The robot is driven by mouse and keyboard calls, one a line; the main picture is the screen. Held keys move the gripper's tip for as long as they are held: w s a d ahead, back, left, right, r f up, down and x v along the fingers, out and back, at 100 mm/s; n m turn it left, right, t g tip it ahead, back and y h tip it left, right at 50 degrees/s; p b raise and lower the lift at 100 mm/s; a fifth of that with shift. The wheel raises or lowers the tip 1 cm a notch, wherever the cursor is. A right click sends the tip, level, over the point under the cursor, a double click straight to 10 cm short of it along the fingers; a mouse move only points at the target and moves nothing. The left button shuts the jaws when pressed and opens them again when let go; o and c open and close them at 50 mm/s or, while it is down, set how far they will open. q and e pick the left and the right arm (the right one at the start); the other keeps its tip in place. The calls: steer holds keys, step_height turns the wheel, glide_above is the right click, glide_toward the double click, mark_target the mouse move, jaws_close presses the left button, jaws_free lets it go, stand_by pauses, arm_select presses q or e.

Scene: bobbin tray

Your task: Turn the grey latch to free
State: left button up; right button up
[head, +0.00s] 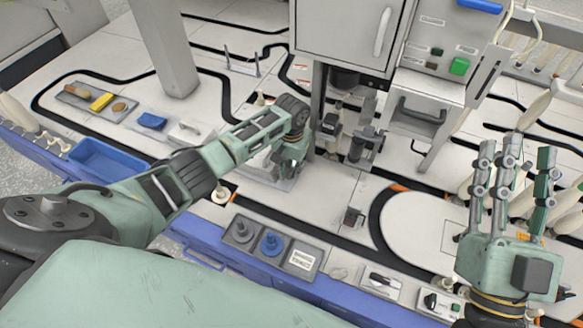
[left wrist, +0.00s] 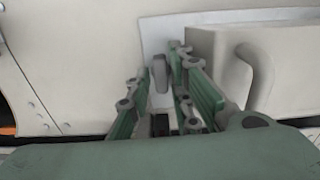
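In the left wrist view a small upright grey piece, which looks like the grey latch (left wrist: 159,72), stands against a pale plate (left wrist: 152,35). My left gripper (left wrist: 161,92) is open, with its green fingers to the left and right of this piece. I cannot tell whether they touch it. In the head view my left gripper (head: 286,168) reaches down at the middle of the bench, and its hand hides the latch there. My right gripper (head: 511,165) is open and empty at the right, its fingers pointing up.
A pale block with a curved handle (left wrist: 262,72) stands close right of the left fingers. A cabinet (head: 345,32) and dark machine parts (head: 358,145) stand just right of the left hand. A grey tray (head: 272,262) with bobbins and a blue bin (head: 105,160) lie along the front.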

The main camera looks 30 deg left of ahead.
mark_target(291, 171)
arm_select(q)
step_height(291, 171, up, 12)
stand_by(0.6)
steer(key=shift+s, duration=0.1)
stand_by(0.4)
